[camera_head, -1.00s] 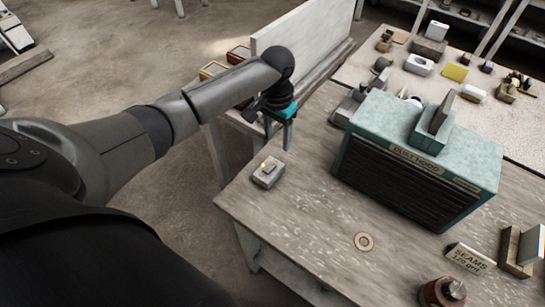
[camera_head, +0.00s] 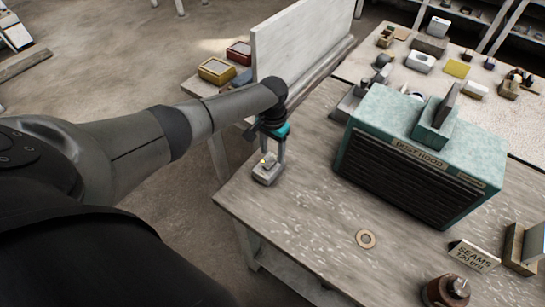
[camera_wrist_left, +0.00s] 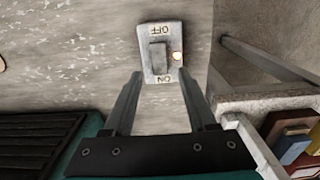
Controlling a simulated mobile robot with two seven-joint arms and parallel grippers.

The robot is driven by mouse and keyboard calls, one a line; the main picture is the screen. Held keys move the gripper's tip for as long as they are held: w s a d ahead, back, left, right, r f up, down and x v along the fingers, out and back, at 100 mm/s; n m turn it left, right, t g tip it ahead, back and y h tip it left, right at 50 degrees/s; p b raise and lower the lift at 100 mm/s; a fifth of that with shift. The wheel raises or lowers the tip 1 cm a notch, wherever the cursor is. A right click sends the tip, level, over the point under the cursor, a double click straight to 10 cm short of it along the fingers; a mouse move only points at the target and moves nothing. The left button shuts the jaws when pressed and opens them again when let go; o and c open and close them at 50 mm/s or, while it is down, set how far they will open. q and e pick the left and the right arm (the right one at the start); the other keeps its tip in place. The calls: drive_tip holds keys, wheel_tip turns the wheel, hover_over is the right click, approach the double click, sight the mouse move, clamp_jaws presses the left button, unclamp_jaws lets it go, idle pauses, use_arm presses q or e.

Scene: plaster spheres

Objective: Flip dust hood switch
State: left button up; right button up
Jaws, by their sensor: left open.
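The dust hood switch is a small grey box (camera_head: 267,172) on the near left corner of the wooden table (camera_head: 310,215). In the left wrist view the switch (camera_wrist_left: 161,52) shows a grey rocker, a lit yellowish lamp beside it, and the words OFF and ON at opposite ends. My left gripper (camera_head: 270,152) is open and empty, pointing down just above the switch. In the left wrist view its two fingers (camera_wrist_left: 158,88) reach toward the ON end, one on each side. I cannot tell whether they touch it. The green dust hood (camera_head: 420,160) stands to the right. My right gripper is not in view.
An upright pale board (camera_head: 300,45) stands behind my left arm. Table between switch and ring is clear.

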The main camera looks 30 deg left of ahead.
use_arm(q)
drive_tip(key=shift+f, duration=1.15)
drive_tip(key=shift+c, duration=0.2)
clamp_jaws()
